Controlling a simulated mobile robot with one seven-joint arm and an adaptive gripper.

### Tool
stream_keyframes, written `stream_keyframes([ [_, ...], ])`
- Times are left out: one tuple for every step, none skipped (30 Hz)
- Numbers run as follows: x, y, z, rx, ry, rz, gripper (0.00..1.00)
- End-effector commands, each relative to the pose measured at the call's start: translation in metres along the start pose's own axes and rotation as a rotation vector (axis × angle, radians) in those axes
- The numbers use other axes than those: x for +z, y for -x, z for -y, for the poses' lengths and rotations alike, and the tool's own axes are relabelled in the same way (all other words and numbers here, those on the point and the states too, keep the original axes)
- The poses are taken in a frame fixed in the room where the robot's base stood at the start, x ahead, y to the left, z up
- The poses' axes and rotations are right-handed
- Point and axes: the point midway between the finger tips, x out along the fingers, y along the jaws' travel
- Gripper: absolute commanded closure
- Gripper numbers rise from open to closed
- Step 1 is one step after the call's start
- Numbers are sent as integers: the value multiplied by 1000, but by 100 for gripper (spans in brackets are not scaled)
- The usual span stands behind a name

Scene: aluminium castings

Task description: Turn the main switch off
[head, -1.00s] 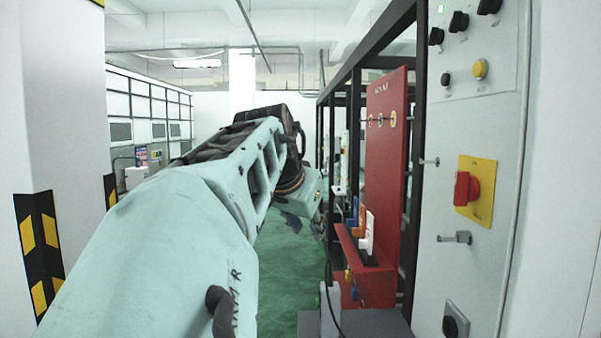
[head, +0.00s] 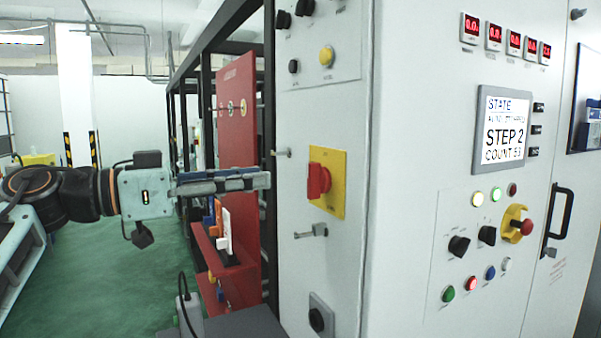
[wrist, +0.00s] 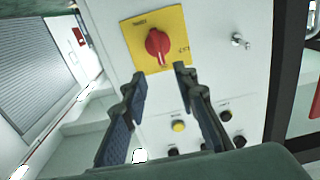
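The main switch is a red rotary knob (head: 318,181) on a yellow plate (head: 335,205), on the narrow grey side of the cabinet. In the wrist view the red knob (wrist: 157,45) sits just beyond my fingertips, facing them, on its yellow plate (wrist: 173,22). My gripper (wrist: 161,72) is open and empty, with its two dark fingers on either side below the knob. In the head view my gripper (head: 264,181) reaches in from the left, its tips in front of the panel and short of the knob, apart from it.
A metal latch (head: 312,231) projects below the plate, and a black rotary knob (head: 319,317) sits lower. A red board (head: 238,120) with a shelf stands behind my gripper. The cabinet front has a screen (head: 503,130) reading STEP 2 and an emergency stop (head: 522,226).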

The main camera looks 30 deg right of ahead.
Motion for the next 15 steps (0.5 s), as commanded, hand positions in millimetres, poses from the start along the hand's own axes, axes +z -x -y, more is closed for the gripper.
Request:
stream_keyframes([
  [1,-9,-1,3,0,4,73],
  [1,-15,-1,3,0,4,73],
  [1,-23,-1,3,0,5,73],
  [1,-28,-1,2,1,4,73],
  [1,-35,-1,3,1,4,73],
  [1,-43,-1,3,1,4,73],
  [1,-48,-1,3,1,4,73],
  [1,-54,-1,2,1,4,73],
  [1,-61,-1,2,1,5,73],
  [1,-66,-1,1,1,4,73],
  [1,-71,-1,1,1,5,73],
  [1,-77,-1,1,1,5,73],
  [1,-80,0,1,1,4,73],
  [1,-84,0,1,1,4,73],
  [1,-87,0,0,2,4,73],
])
